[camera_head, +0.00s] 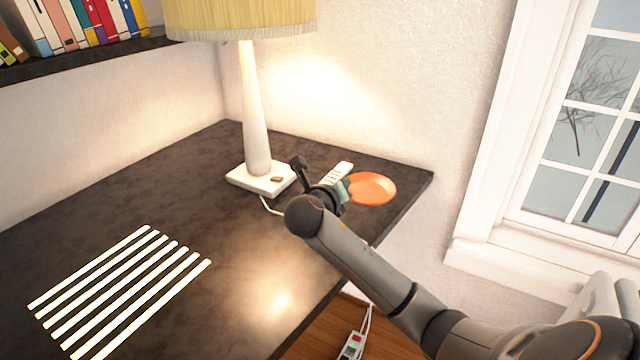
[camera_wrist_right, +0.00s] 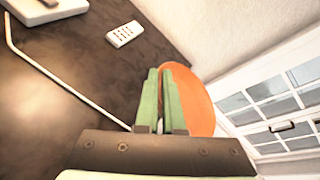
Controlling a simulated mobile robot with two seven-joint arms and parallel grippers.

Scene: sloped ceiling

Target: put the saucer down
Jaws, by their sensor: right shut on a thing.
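The orange saucer (camera_head: 373,188) is at the right end of the dark table (camera_head: 130,215) in the head view. My right gripper (camera_head: 342,190) is shut on the saucer's left edge. In the right wrist view the saucer (camera_wrist_right: 196,98) shows behind and right of the green fingers (camera_wrist_right: 161,100), which are close together. It looks tilted there. I cannot tell whether its underside touches the table. My left gripper is not in view.
A lamp (camera_head: 257,120) with a white base stands left of my right gripper, its cord on the table. A white remote (camera_head: 337,172) lies just behind the gripper. White strips (camera_head: 120,290) lie at left. A window (camera_head: 590,140) is at right.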

